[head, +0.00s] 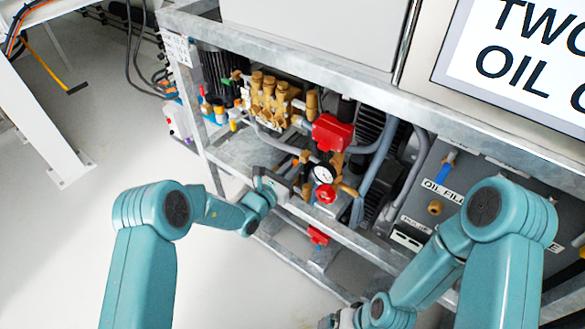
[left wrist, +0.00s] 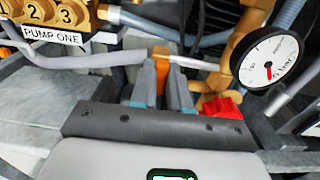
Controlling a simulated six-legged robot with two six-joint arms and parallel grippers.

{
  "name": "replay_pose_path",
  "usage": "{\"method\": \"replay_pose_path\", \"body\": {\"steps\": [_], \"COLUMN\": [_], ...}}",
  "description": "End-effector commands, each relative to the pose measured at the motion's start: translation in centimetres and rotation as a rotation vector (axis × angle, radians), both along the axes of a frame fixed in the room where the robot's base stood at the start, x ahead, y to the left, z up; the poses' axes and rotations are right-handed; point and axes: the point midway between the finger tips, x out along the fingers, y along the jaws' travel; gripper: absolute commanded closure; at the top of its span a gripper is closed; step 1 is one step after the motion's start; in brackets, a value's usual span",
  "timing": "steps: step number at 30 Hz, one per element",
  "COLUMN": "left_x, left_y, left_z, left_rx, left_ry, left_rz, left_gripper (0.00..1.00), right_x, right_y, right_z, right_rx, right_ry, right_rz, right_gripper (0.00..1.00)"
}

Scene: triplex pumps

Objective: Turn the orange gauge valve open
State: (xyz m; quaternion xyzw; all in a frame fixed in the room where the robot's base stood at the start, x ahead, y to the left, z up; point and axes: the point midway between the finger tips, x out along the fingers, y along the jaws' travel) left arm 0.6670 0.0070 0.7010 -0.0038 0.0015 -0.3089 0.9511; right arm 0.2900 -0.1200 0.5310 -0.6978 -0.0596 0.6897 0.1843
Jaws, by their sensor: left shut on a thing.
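The orange gauge valve handle (left wrist: 159,60) stands upright between the two grey fingers of my left gripper (left wrist: 160,85) in the left wrist view. The fingers are closed on it from both sides. In the head view my left gripper (head: 296,174) reaches to the pipework just left of the round white gauge (head: 323,174). The gauge also shows at the right of the left wrist view (left wrist: 270,58). My right gripper (head: 343,319) is only partly in view at the bottom edge, away from the valve, and its fingers cannot be made out.
A red block (head: 331,132) sits above the gauge and a red knob (head: 326,193) below it. The brass pump head (head: 270,100) is up and left. Grey steel frame rails (head: 335,232) run in front. The floor (head: 60,230) at left is clear.

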Motion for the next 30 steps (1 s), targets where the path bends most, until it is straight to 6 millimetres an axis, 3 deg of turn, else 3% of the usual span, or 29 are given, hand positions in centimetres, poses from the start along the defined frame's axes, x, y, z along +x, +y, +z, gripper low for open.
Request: {"method": "replay_pose_path", "body": {"steps": [11, 30], "left_x": [0.04, 0.18], "left_y": [0.08, 0.26], "left_z": [-0.01, -0.1], "left_rx": [-0.144, -0.63], "left_ry": [0.105, 0.458], "left_rz": [0.0, 0.0], "left_gripper": [1.0, 1.0], "right_x": [0.0, 0.0], "right_y": [0.0, 0.0], "right_z": [-0.09, -0.03], "right_rx": [0.0, 0.0], "right_ry": [0.0, 0.0], "right_rz": [0.0, 0.0], "right_gripper": [0.06, 0.06]}}
